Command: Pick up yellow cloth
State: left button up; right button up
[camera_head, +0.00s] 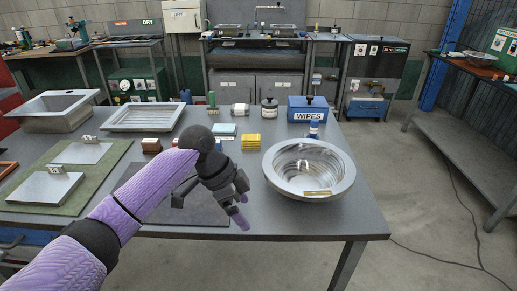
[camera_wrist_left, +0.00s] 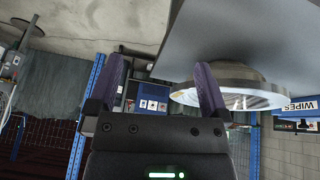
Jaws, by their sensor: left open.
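A small yellow stack that looks like folded cloth (camera_head: 251,141) lies on the grey table, behind and left of the metal bowl. My left gripper (camera_head: 241,211) is above the front part of the table, nearer to me than the yellow stack and left of the bowl. It is open and empty, with its purple fingers apart; they also show in the left wrist view (camera_wrist_left: 162,90). The yellow stack cannot be made out in the left wrist view. My right gripper is in neither view.
A shiny metal bowl (camera_head: 345,178) with a small yellowish strip in it stands right of my gripper. A blue wipes box (camera_head: 307,115), a light blue stack (camera_head: 224,129) and brown blocks (camera_head: 151,146) are nearby. A dark mat (camera_head: 205,212) lies under my arm.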

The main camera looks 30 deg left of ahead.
aim_at(249, 141)
jog(key=i+j, duration=0.9)
jog(key=i, duration=0.15)
